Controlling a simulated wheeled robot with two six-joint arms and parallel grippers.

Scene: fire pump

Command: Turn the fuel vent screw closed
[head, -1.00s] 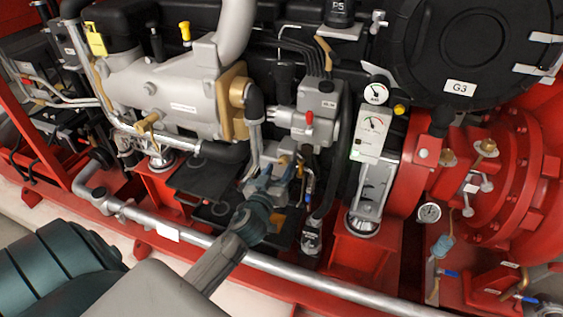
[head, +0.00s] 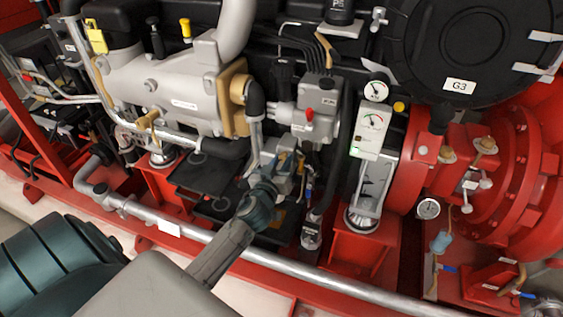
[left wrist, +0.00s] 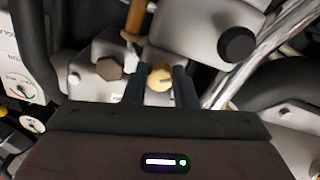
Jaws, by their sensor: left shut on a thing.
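The fuel vent screw (left wrist: 160,77) shows in the left wrist view as a brass-coloured round head with a slot. It sits between the two dark fingers of my left gripper (left wrist: 161,88), which is shut on it. In the head view my left gripper (head: 276,166) reaches in from the left to the grey filter block (head: 282,180) below the injection pump. The screw itself is hidden there by the gripper. My right gripper does not show.
A dark hex bolt (left wrist: 109,68) and a brass-coloured rod (left wrist: 135,18) are close to the fingers. A silver pipe (head: 290,268) runs along the front below my arm. A gauge panel (head: 370,132) stands to the right.

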